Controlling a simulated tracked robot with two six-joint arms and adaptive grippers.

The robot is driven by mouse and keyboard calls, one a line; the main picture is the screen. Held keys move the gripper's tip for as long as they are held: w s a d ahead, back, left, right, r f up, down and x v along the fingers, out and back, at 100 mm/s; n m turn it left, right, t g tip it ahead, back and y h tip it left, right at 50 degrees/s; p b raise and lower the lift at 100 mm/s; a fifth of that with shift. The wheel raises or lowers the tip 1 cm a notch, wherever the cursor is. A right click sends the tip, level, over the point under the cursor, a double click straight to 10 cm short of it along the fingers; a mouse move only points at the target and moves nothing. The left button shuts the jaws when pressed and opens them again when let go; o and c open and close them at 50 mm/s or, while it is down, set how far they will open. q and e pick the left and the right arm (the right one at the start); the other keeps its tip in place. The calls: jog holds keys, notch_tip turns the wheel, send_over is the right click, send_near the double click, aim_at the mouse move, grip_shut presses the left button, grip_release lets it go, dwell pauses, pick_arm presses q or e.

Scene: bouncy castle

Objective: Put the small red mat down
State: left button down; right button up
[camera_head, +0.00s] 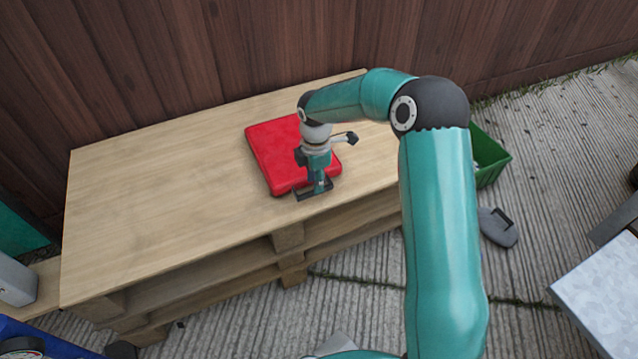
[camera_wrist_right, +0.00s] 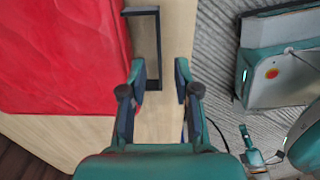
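The small red mat (camera_head: 275,150) lies flat on the wooden pallet table (camera_head: 150,200), near its front edge. A black handle (camera_head: 302,194) sticks out from the mat's front side. In the right wrist view the mat (camera_wrist_right: 60,60) fills the upper left, with its black handle (camera_wrist_right: 157,45) beside it. My right gripper (camera_head: 321,183) is low at the mat's front edge, by the handle.
A green crate (camera_head: 492,155) stands on the ground right of the table. A grey flat thing with a black handle (camera_head: 498,227) lies in front of it. A grey metal surface (camera_head: 605,290) is at the lower right. A wooden fence (camera_head: 200,45) runs behind. The table's left half is clear.

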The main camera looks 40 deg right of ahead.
notch_tip(320, 180, up, 8)
jog(key=p, duration=0.2)
jog(key=shift+f, duration=0.25)
jog(key=shift+s, duration=0.1)
